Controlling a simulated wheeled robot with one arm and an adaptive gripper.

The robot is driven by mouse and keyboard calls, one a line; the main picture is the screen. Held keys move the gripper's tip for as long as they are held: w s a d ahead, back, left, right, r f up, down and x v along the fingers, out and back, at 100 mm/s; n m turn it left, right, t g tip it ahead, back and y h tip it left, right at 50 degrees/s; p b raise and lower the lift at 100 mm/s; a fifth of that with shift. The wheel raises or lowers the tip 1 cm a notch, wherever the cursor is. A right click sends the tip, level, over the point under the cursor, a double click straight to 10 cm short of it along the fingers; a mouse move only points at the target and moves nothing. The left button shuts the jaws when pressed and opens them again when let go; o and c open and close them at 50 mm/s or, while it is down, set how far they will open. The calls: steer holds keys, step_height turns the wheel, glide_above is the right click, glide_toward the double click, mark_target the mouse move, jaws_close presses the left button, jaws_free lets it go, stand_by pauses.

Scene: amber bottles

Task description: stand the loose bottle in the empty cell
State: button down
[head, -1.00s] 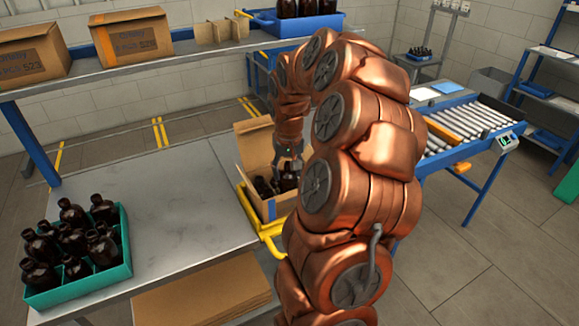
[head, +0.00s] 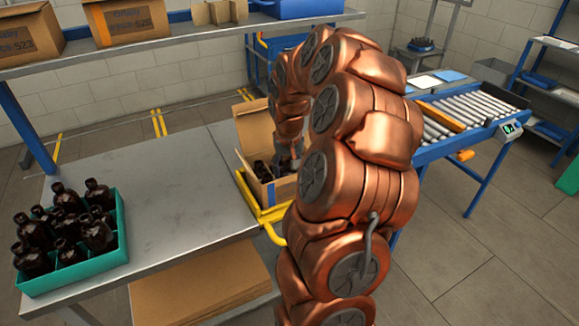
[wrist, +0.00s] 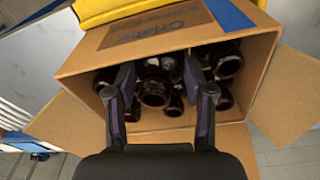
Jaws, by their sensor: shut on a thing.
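An open cardboard box (head: 285,188) stands beside the metal table's right end, with several dark amber bottles inside. In the wrist view, my gripper (wrist: 158,76) reaches into the box (wrist: 268,50) with its two fingers on either side of a dark bottle (wrist: 154,93), shut on it. Other bottles (wrist: 228,62) stand close around it. The bottle's lower part and the cell under it are hidden, so I cannot tell whether it touches the bottom. In the head view my arm hides part of the box.
A teal crate (head: 78,279) with several amber bottles stands on the metal table (head: 175,195) at left. Yellow framing (head: 272,213) borders the box. A shelf (head: 180,35) with cartons (head: 125,20) runs above. The table's middle is clear.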

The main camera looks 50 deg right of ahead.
stand_by(0.4)
steer(key=shift+c, duration=1.7)
jaws_free()
steer(key=shift+r, duration=0.4)
step_height(320, 180, up, 11)
steer(key=s, duration=0.1)
steer(key=shift+a, duration=0.4)
steer(key=shift+s, duration=0.1)
